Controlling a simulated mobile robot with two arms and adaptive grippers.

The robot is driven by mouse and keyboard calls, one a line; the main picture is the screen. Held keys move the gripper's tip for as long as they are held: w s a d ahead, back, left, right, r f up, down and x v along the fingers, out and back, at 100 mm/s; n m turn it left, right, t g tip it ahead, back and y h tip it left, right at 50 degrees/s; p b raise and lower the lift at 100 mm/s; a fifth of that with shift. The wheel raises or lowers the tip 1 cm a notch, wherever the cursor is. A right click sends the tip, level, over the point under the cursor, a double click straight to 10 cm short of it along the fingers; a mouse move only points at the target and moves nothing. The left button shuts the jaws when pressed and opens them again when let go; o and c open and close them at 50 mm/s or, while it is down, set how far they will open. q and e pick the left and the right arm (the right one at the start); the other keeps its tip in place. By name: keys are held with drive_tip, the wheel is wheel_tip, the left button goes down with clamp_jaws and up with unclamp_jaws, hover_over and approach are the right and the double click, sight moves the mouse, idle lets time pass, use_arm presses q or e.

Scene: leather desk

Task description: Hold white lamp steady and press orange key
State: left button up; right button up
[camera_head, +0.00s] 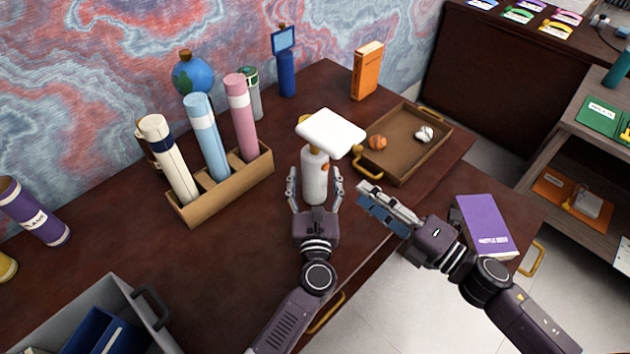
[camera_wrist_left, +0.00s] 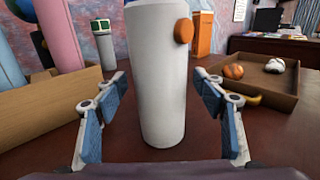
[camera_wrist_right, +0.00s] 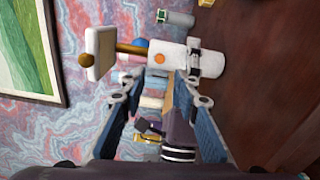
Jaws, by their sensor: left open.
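The white lamp (camera_head: 315,178) stands upright on the desk, with a flat white head over a round body. Its orange key (camera_head: 325,168) sticks out of the body's right side; it also shows in the left wrist view (camera_wrist_left: 184,31) and the right wrist view (camera_wrist_right: 160,59). My left gripper (camera_head: 314,182) is open, with one finger on each side of the lamp's lower body. In the left wrist view gaps show between both fingers and the lamp. My right gripper (camera_head: 368,192) is right of the lamp, apart from it, with its fingers parted and empty.
A brown tray (camera_head: 398,178) with two balls lies behind and right of the lamp. A wooden holder (camera_head: 225,198) with several tubes stands left. A purple book (camera_head: 485,225) lies at the right. A grey bin (camera_head: 110,295) is at front left.

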use_arm(q)
drive_tip(key=c, duration=1.7)
use_arm(e)
drive_tip(key=shift+c, duration=0.3)
clamp_jaws()
